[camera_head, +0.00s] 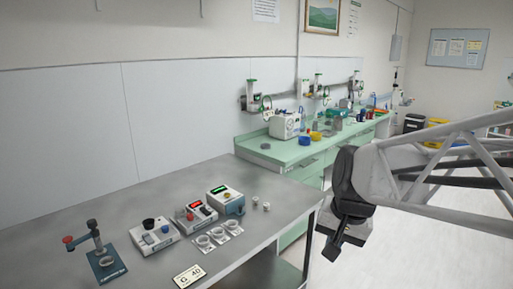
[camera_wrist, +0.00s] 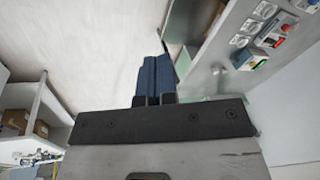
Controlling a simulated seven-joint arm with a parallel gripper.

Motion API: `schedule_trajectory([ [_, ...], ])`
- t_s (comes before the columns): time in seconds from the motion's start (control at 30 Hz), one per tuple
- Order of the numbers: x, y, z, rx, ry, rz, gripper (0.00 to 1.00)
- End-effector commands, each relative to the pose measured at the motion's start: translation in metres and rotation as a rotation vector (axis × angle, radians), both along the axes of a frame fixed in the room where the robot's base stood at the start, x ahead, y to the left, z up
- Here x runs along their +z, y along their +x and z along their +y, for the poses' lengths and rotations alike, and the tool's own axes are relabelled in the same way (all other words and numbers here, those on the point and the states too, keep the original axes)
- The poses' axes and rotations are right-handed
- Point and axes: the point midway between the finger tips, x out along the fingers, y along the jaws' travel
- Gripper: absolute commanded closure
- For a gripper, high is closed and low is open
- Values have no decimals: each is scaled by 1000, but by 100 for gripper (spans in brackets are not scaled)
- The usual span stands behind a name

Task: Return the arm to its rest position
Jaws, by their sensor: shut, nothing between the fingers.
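My gripper (camera_head: 332,248) hangs at the right of the head view, pointing down, beyond the right end of the grey table (camera_head: 150,205). It is apart from the table and the things on it. In the wrist view, the blue-grey fingers of my gripper (camera_wrist: 157,78) are together, with nothing held. My arm reaches in from the right edge of the head view.
The grey table holds a small stand (camera_head: 104,264), several devices with displays, including one with a green screen (camera_head: 226,198), and round dishes (camera_head: 217,235). A green counter (camera_head: 285,152) with equipment stands behind. Open floor (camera_head: 420,250) lies at the right.

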Motion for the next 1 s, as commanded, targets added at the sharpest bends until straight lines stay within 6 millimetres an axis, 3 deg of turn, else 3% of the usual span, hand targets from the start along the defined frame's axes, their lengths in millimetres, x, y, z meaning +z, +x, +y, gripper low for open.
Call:
schedule_trajectory([
  [0.3, -12, -75, -16, 174, -127, -42, 100],
  [0.5, -22, -108, -24, 260, -192, -56, 100],
  [0.7, -27, -123, -27, 299, -223, -60, 100],
  [1.0, -28, -124, -28, 303, -226, -61, 100],
])
